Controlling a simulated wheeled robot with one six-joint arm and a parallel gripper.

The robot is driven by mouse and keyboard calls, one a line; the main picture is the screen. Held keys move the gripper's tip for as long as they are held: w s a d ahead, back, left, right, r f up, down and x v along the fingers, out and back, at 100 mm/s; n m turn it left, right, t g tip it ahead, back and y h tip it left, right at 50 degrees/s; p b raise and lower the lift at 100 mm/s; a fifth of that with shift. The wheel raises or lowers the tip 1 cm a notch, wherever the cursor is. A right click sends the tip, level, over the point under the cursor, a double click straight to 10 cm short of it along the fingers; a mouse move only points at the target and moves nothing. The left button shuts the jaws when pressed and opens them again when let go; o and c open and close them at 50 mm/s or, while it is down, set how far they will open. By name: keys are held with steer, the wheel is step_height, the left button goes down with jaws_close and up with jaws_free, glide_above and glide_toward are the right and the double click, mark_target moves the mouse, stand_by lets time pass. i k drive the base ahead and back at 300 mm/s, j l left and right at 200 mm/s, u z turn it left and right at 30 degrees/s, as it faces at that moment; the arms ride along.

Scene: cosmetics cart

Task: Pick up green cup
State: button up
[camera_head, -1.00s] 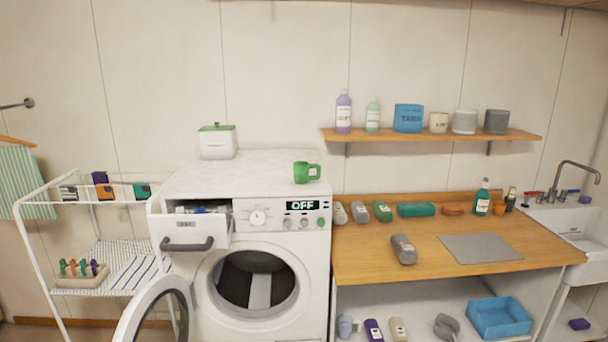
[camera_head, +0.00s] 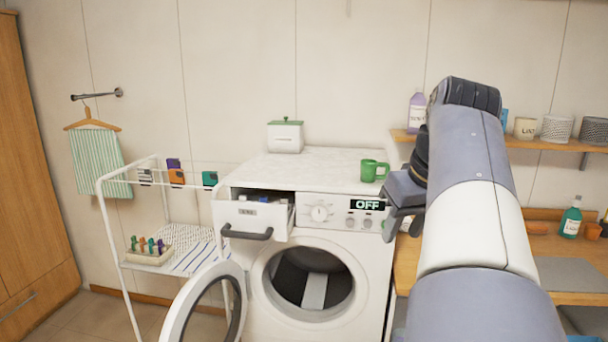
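The green cup (camera_head: 371,171) stands upright on the marble-look top of the washing machine, near its right front edge. Its handle points right, towards my gripper. My gripper (camera_head: 392,216) is just right of and below the cup in the picture, beside the machine's front right corner. It appears apart from the cup. Its fingers are seen from the side and are dark, so their opening does not show clearly. My arm reaches in from the lower right and hides part of the shelf and the wooden counter.
The washing machine (camera_head: 380,237) has its detergent drawer (camera_head: 250,219) pulled out and its round door open. A white box with a green lid (camera_head: 285,136) stands at the back of the top. A drying rack (camera_head: 112,209) is at left. A wall shelf (camera_head: 566,144) is at right.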

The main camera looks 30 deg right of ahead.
mark_target(369, 166)
steer(key=i+l+u, duration=0.35)
steer(key=l, duration=0.65)
steer(key=l+u, duration=0.35)
steer(key=l, duration=0.65)
steer(key=i+l+u, duration=0.1)
steer(key=l+u, duration=0.3)
steer(key=l, duration=0.75)
